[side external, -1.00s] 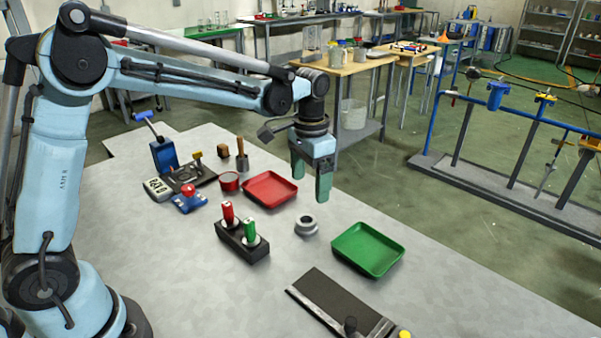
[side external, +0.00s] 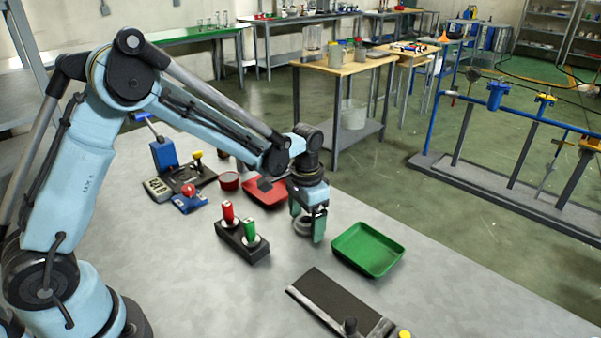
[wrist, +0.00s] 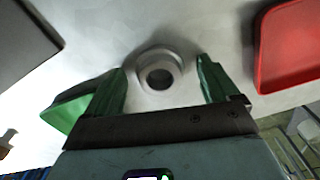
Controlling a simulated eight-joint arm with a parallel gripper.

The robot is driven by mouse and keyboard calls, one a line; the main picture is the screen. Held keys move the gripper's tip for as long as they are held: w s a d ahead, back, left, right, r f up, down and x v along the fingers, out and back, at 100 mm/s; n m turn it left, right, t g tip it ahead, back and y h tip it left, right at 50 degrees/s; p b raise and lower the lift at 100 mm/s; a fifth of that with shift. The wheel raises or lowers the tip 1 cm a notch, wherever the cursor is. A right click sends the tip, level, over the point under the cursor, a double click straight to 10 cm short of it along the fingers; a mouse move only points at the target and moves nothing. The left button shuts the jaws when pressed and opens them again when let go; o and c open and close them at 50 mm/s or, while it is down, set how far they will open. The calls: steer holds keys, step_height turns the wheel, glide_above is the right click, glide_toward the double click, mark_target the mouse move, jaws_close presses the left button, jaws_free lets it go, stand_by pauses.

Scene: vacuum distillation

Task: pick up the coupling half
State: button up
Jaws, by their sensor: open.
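The coupling half is a grey metal ring with a wide flange and a round central hole. In the wrist view the coupling half (wrist: 159,73) lies on the table between and just beyond the two green fingers of my gripper (wrist: 163,88). In the side view the coupling half (side external: 301,226) is partly hidden behind a finger. My gripper (side external: 307,224) is down around it, pointing downward. The jaws are wide open, with a gap to the ring on each side in the wrist view. Whether the fingertips touch the table cannot be told.
A green tray (side external: 368,249) stands close to the right of my gripper, and a red tray (side external: 262,194) behind it on the left. A black block (side external: 242,243) with a red and a green handle stands to the left. A dark plate (side external: 338,300) lies in front.

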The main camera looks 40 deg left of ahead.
steer(key=c, duration=1.5)
steer(key=shift+o, duration=0.2)
steer(key=shift+r, duration=0.15)
